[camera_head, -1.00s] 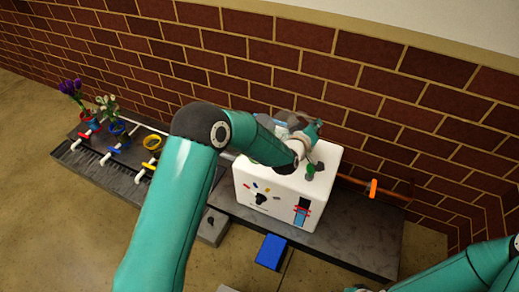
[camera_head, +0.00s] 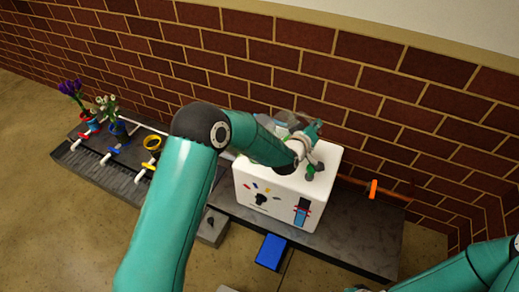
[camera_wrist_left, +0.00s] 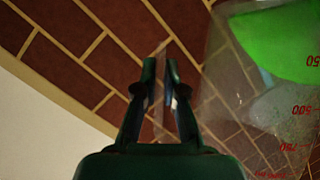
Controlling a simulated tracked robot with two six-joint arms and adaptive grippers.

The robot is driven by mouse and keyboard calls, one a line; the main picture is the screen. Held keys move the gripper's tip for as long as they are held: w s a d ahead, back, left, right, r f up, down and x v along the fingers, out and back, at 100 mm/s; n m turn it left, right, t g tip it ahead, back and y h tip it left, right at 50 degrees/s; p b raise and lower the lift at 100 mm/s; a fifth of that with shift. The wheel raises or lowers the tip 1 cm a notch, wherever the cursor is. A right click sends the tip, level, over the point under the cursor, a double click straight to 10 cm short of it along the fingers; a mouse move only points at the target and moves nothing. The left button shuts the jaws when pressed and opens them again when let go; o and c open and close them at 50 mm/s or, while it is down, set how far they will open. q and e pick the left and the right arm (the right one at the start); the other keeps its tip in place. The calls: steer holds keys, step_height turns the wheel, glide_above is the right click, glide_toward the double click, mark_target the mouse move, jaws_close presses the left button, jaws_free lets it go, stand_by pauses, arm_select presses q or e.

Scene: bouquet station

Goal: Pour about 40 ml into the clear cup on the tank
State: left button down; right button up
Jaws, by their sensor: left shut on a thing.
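A clear measuring jug (camera_wrist_left: 235,110) with red graduation marks fills the right side of the left wrist view. Bright green liquid (camera_wrist_left: 275,42) lies across its upper part there, and the jug appears tilted in that view. My left gripper (camera_wrist_left: 160,72) is shut on a thin, clear part of the jug beside its body. In the head view my left gripper (camera_head: 311,133) is above the back of the white tank (camera_head: 270,190). The jug is largely hidden there behind my arm. I cannot make out the clear cup. My right gripper is out of view; only my right arm shows.
A brick wall (camera_head: 420,90) stands close behind the tank. A pipe with an orange valve (camera_head: 373,189) runs to the right. A blue pad (camera_head: 271,251) lies in front. The grey slab (camera_head: 365,240) is clear at right.

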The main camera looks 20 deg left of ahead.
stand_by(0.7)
arm_select(q)
steer(key=shift+d+f, duration=0.1)
steer(key=shift+f, duration=0.15)
steer(key=shift+d+f+m+y+p, duration=0.3)
steer(key=shift+d+f+m+y, duration=0.1)
steer(key=shift+m, duration=0.3)
steer(key=f+m+y, duration=0.1)
steer(key=f, duration=0.3)
steer(key=d+f+m+g+y+b, duration=0.1)
steer(key=f+m, duration=0.1)
steer(key=f, duration=0.1)
steer(key=w+d+f+m+y+b, duration=0.1)
steer(key=f+m, duration=0.1)
steer(key=f, duration=0.2)
steer(key=shift+d+f+y, duration=0.1)
steer(key=shift+f+y, duration=0.25)
steer(key=shift+y, duration=0.05)
